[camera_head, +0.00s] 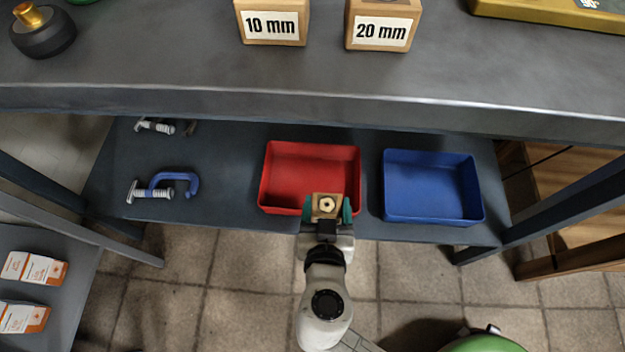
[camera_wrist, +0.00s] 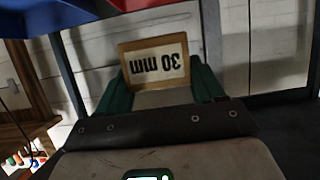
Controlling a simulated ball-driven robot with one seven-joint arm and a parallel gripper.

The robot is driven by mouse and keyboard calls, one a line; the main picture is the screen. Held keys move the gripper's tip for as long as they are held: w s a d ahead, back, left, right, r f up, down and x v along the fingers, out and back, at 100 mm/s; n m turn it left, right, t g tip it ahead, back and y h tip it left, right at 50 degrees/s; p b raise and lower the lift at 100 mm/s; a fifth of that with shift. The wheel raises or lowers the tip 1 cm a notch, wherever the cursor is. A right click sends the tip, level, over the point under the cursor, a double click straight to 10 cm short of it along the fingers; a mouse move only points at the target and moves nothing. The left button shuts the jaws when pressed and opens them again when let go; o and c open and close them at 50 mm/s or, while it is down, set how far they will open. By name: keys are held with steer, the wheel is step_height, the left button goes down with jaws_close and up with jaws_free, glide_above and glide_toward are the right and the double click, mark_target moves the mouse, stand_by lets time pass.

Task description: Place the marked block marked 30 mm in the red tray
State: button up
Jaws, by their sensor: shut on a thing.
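The block marked 30 mm (camera_wrist: 155,62) is wooden with a white label, which reads upside down in the wrist view. My gripper (camera_head: 327,207) is shut on it, with a teal finger on each side. In the head view the block (camera_head: 327,201) shows its top with a round hole, in front of the near rim of the red tray. The red tray (camera_head: 311,148) stands on the lower shelf and its visible floor is empty. I cannot tell the block's exact height above the tray rim.
An empty blue tray (camera_head: 432,155) stands to the right of the red one. A blue clamp (camera_head: 176,182) lies to the left. The upper bench edge (camera_head: 300,103) overhangs behind the trays, with blocks marked 10 mm (camera_head: 272,24) and 20 mm (camera_head: 381,30) on it.

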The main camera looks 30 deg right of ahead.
steer(key=shift+w+d+f+b, duration=0.75)
steer(key=shift+w+f+b, duration=0.3)
steer(key=shift+w+f, duration=1.2)
steer(key=shift+w+d+f+b, duration=0.8)
steer(key=shift+w+f+b, duration=0.3)
steer(key=shift+w+f, duration=1.15)
steer(key=shift+w+d+f+b, duration=0.75)
steer(key=shift+w+f+b, duration=0.3)
steer(key=shift+w+f, duration=1.15)
steer(key=shift+f+b, duration=0.6)
steer(key=shift+b, duration=0.3)
steer(key=o, duration=1.1)
steer(key=shift+c, duration=0.2)
steer(key=shift+r, duration=0.15)
